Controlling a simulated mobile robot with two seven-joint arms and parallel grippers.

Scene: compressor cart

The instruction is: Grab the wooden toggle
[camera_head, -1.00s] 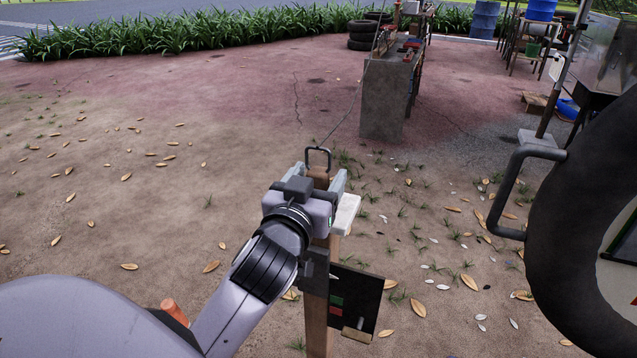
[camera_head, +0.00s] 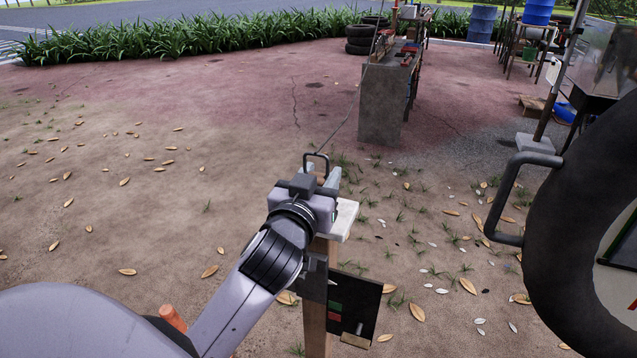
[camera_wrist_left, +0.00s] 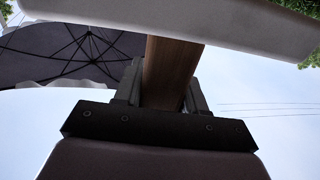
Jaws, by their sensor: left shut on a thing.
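In the head view my left gripper (camera_head: 321,175) is at the top of a wooden post (camera_head: 315,325), beside a small pale board (camera_head: 346,218). There the gripper body hides the toggle. A dark metal loop (camera_head: 316,156) shows just beyond the fingers. My right gripper is not in view.
A dark panel (camera_head: 362,300) hangs on the post. A large black ring with a handle (camera_head: 560,240) fills the right edge. A grey concrete block (camera_head: 380,105) stands farther back. Leaf-strewn ground is open to the left.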

